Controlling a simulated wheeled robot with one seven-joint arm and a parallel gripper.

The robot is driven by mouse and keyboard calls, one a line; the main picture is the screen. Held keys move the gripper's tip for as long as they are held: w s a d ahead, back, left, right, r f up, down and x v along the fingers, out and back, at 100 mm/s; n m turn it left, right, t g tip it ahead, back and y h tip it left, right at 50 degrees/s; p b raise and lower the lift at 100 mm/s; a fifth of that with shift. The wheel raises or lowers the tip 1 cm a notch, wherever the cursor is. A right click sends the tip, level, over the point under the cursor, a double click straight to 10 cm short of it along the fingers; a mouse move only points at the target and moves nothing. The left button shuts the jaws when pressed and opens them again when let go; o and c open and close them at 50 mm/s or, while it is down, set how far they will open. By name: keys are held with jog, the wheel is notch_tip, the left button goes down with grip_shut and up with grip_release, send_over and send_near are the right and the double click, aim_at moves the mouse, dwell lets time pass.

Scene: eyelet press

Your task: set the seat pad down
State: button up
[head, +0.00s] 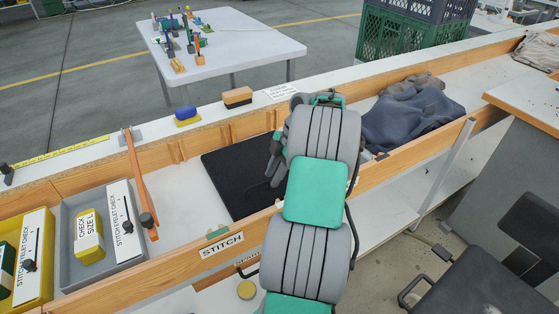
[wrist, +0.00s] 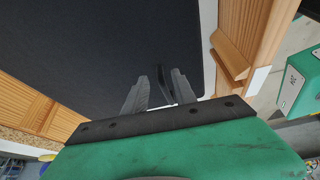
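The seat pad, a black flat square (head: 232,172), lies in the white-floored bay behind the STITCH label. Its right part is hidden behind my arm. In the wrist view the pad (wrist: 85,45) fills the upper left and reaches behind my fingers. My gripper (wrist: 160,82) has its two grey fingers apart, over the pad's lower right part. A narrow dark strip shows between them; I cannot tell if it is a part of the pad or a shadow. In the head view my gripper (head: 274,160) is mostly hidden by my arm, at the pad's right side.
A wooden rail with the STITCH label (head: 222,245) runs in front of the bay. To the left are an orange bar (head: 138,185) and a grey tray (head: 72,247) with a yellow block. Dark cloths (head: 412,115) lie right. A blue-yellow block (head: 187,116) and a brush (head: 237,97) sit on the back ledge.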

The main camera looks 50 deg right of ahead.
jog(key=p+v, duration=0.4)
jog(key=v, duration=0.5)
jog(key=w+a+r+m+h, duration=0.1)
jog(key=w+a+r+m, duration=0.1)
jog(key=a, duration=0.7)
jog(key=w+a+r+m, duration=0.1)
jog(key=a+r+m, duration=0.1)
jog(key=a, duration=0.6)
jog(key=w+a+r+m+h, duration=0.1)
jog(key=w+a+r+m, duration=0.15)
jog(key=a, duration=0.65)
jog(key=s+a+f+m+h, duration=0.1)
jog(key=s+a+f+m, duration=0.1)
jog(key=s+a, duration=0.3)
jog(key=s+a+f+m+h, duration=0.1)
jog(key=s+a+m, duration=0.3)
jog(key=s, duration=0.4)
jog(key=shift+a+f+m, duration=0.35)
jog(key=shift+a+f, duration=0.25)
jog(key=shift+f, duration=0.25)
